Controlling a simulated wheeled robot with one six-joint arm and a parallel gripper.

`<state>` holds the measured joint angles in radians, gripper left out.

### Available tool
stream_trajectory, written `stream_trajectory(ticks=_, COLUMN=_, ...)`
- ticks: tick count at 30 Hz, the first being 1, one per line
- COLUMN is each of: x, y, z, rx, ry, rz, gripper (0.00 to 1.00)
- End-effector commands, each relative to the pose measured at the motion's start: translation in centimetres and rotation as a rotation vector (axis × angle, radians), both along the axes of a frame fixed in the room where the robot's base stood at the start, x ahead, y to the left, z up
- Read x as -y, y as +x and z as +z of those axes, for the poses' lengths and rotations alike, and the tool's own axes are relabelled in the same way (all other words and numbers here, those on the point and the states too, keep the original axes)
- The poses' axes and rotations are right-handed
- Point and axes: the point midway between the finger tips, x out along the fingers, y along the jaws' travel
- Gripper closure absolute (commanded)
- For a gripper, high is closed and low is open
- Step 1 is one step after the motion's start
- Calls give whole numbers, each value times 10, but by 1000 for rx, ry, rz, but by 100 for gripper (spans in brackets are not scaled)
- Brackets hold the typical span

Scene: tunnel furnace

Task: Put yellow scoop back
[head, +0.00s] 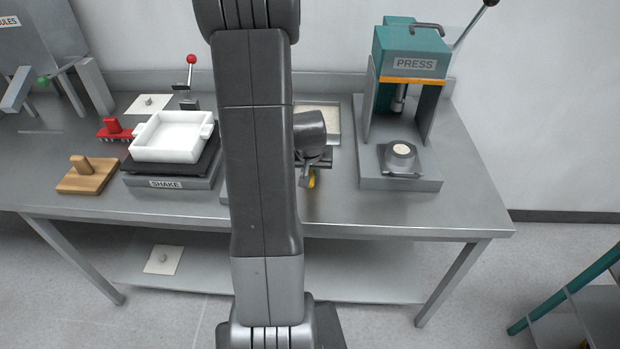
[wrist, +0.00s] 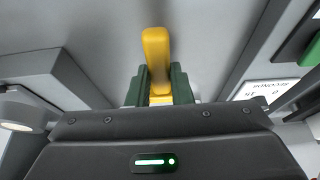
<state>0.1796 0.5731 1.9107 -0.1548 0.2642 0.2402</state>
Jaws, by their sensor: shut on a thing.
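The yellow scoop shows in the wrist view as a yellow handle (wrist: 156,50) pointing up between the green fingers of my gripper (wrist: 159,88). The fingers are shut on it. In the head view only a small yellow part of the scoop (head: 312,179) shows under my gripper (head: 308,172), near the front of the table. The scoop's bowl is hidden in both views. In the head view a pale shallow tray (head: 335,122) lies behind my wrist, partly covered by my arm.
The teal press (head: 412,60) stands to the right, with a small cup (head: 402,153) on its base. My arm hides the table's middle.

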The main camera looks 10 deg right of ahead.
Motion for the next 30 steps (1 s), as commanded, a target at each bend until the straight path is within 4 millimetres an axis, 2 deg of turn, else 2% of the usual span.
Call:
stream_trajectory(ticks=7, x=0, y=-1, z=-36, rx=-3, ry=1, rz=0, gripper=100)
stream_trajectory(ticks=21, x=0, y=0, z=-44, rx=0, ry=1, rz=-1, gripper=100)
stream_trajectory(ticks=22, x=0, y=0, z=-42, rx=0, ry=1, rz=-1, gripper=75)
stream_trajectory(ticks=24, x=0, y=0, z=-42, rx=0, ry=1, rz=-1, gripper=61)
stream_trajectory(ticks=30, x=0, y=0, z=-42, rx=0, ry=1, rz=-1, gripper=59)
